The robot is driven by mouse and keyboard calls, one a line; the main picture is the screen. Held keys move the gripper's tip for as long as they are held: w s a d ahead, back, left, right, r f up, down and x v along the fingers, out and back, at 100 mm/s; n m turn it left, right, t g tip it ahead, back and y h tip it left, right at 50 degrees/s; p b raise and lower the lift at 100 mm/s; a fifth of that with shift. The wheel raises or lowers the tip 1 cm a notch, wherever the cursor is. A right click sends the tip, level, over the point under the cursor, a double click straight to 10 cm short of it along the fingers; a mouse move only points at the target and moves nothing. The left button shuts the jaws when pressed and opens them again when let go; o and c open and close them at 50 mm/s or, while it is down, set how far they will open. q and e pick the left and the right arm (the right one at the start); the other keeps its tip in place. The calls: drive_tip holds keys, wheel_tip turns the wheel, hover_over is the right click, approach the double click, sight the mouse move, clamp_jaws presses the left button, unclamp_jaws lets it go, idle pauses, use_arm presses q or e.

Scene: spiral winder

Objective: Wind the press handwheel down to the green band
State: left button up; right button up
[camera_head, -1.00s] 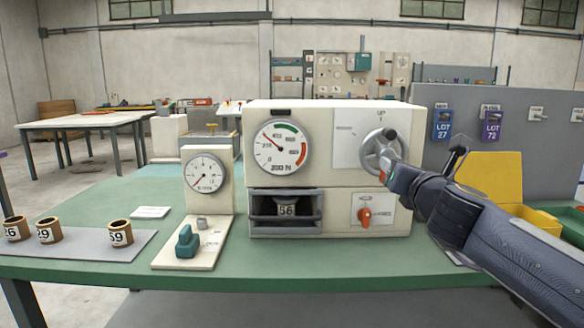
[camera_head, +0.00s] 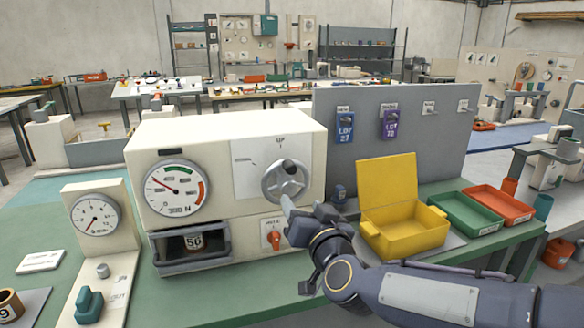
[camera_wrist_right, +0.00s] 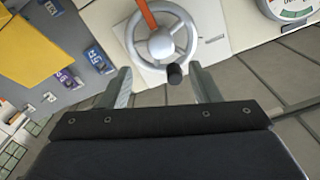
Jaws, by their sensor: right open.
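The cream press (camera_head: 225,140) stands on the green bench. Its grey handwheel (camera_head: 268,184) is on the front right, with a black knob (camera_head: 289,166) at upper right of the hub. The press gauge (camera_head: 175,190) has a green band at top and a red one at right; its needle points upper left, short of the green. My right gripper (camera_head: 302,209) is just below and right of the wheel. In the right wrist view its fingers (camera_wrist_right: 165,88) are open and empty; the wheel (camera_wrist_right: 158,42) and knob (camera_wrist_right: 175,74) lie beyond, the knob between the fingertips in the picture. My left gripper is out of view.
A yellow open-lidded box (camera_head: 405,232) sits right of the press, with green (camera_head: 465,214) and red (camera_head: 499,203) trays beyond. An orange selector (camera_head: 274,239) is below the wheel. A smaller gauge stand (camera_head: 97,222) is at left. A grey panel (camera_head: 430,128) stands behind.

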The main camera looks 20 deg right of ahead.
sight(291, 188)
drive_tip(key=shift+n, duration=0.3)
drive_tip(key=w, duration=0.7)
drive_tip(key=shift+w+a, duration=0.2)
drive_tip(key=shift+w, duration=0.15)
drive_tip(key=c, duration=1)
